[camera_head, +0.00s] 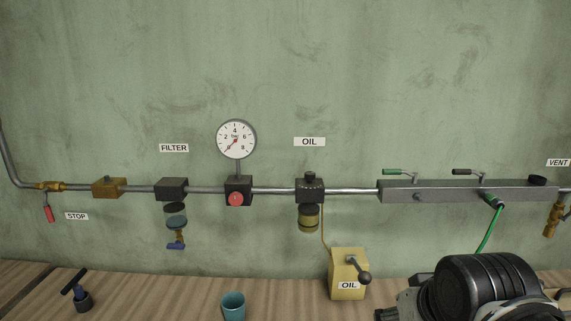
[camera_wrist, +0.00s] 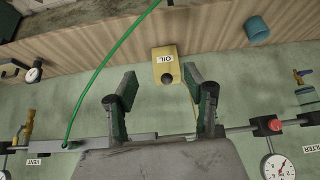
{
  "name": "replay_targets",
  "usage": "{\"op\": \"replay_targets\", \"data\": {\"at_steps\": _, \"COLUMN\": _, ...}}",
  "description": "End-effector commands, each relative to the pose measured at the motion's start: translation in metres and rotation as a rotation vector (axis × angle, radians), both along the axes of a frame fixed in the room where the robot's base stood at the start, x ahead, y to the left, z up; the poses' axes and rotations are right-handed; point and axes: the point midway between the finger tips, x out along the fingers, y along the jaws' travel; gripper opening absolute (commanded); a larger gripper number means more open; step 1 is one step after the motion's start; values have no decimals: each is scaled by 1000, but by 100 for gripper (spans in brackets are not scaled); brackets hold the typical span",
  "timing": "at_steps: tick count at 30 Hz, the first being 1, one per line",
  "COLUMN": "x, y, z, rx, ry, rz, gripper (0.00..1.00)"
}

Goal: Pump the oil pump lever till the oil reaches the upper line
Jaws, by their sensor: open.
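The oil pump (camera_head: 341,264) is a yellow box labelled OIL on the wooden bench. Its lever (camera_head: 364,277) ends in a dark round knob and points to the lower right. In the wrist view the pump (camera_wrist: 160,73) and the dark knob (camera_wrist: 168,79) appear between the fingers, beyond them. The oil bowl (camera_head: 308,217) hangs under a black block on the pipe and shows yellowish oil; its level lines are too small to read. My gripper (camera_wrist: 160,88) is open and empty, with its fingers apart from the lever. In the head view my arm's dark end is at the lower right.
A thin yellow tube (camera_head: 324,235) joins pump and oil unit. A green hose (camera_head: 490,229) hangs from the grey manifold (camera_head: 440,191) at right.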

Motion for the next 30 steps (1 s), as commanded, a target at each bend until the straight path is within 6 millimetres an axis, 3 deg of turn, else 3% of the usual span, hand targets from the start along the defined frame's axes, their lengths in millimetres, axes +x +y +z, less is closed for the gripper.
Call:
{"op": "replay_targets", "data": {"at_steps": 6, "x": -21, "y": 0, "z": -7, "rx": -1, "ry": -35, "rz": 2, "gripper": 48}}
{"op": "replay_targets", "data": {"at_steps": 16, "x": -24, "y": 0, "z": -8, "rx": 0, "ry": -41, "rz": 2, "gripper": 48}}
{"op": "replay_targets", "data": {"at_steps": 27, "x": -15, "y": 0, "z": 0, "rx": 4, "ry": -31, "rz": -4, "gripper": 0}}
{"op": "replay_targets", "data": {"at_steps": 30, "x": -3, "y": -1, "z": 10, "rx": 9, "ry": -16, "rz": -11, "gripper": 0}}
